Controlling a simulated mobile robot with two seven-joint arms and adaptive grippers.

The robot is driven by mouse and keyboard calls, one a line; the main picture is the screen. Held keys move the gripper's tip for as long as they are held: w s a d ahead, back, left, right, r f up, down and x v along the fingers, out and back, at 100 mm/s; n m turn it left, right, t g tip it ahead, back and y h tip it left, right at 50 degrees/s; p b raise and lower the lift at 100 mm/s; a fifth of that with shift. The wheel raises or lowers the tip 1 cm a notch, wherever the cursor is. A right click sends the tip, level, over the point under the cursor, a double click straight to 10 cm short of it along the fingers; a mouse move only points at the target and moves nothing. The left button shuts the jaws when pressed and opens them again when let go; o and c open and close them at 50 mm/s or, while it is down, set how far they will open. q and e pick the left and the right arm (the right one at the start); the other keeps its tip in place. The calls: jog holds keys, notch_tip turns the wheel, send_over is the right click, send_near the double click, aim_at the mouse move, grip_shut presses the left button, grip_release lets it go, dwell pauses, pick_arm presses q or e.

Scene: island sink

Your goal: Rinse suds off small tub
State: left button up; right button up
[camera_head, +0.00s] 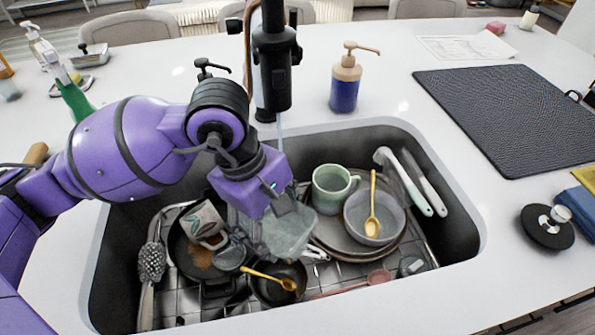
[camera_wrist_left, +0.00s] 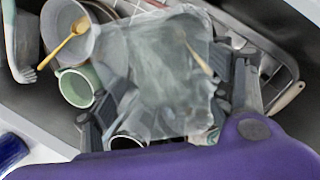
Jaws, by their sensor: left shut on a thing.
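The small tub (camera_head: 285,238) is translucent and pale grey-green. My left gripper (camera_head: 283,208) is shut on it and holds it tilted over the dishes in the sink. In the left wrist view the tub (camera_wrist_left: 165,75) lies between the two fingers of the gripper (camera_wrist_left: 172,108), with its clear wall hazy; I cannot tell suds from glare. The black faucet (camera_head: 273,65) hangs just behind the gripper, and a thin water stream (camera_head: 280,128) comes down from it. Where the stream lands is hidden by my gripper. My right gripper is not in view.
The dark sink (camera_head: 455,235) holds a green mug (camera_head: 328,188), a grey bowl (camera_head: 360,222) with a yellow spoon, plates, pans and a scrub brush (camera_head: 151,262). A soap dispenser (camera_head: 345,80) stands behind it. A black drying mat (camera_head: 500,105) lies bare at right.

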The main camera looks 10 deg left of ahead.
pick_arm(q)
jog(key=shift+s+d+r+p, duration=0.25)
jog(key=shift+s+r+p, duration=0.2)
jog(key=shift+s+r, duration=0.5)
jog(key=shift+s+d+r+p, duration=0.25)
jog(key=shift+s+r+p, duration=0.15)
jog(key=shift+s+r, duration=0.55)
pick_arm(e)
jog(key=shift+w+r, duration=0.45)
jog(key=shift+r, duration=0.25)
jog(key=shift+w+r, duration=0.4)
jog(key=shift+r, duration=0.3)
pick_arm(q)
jog(key=shift+s+f, duration=0.2)
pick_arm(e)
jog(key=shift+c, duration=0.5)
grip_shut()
pick_arm(q)
jog(key=shift+r, duration=0.15)
jog(key=d+p+v, duration=0.1)
jog(key=p+v, duration=0.1)
jog(key=v, duration=0.4)
jog(key=shift+d+r+m, duration=0.15)
jog(key=shift+r+m, duration=0.25)
jog(key=shift+r, duration=0.1)
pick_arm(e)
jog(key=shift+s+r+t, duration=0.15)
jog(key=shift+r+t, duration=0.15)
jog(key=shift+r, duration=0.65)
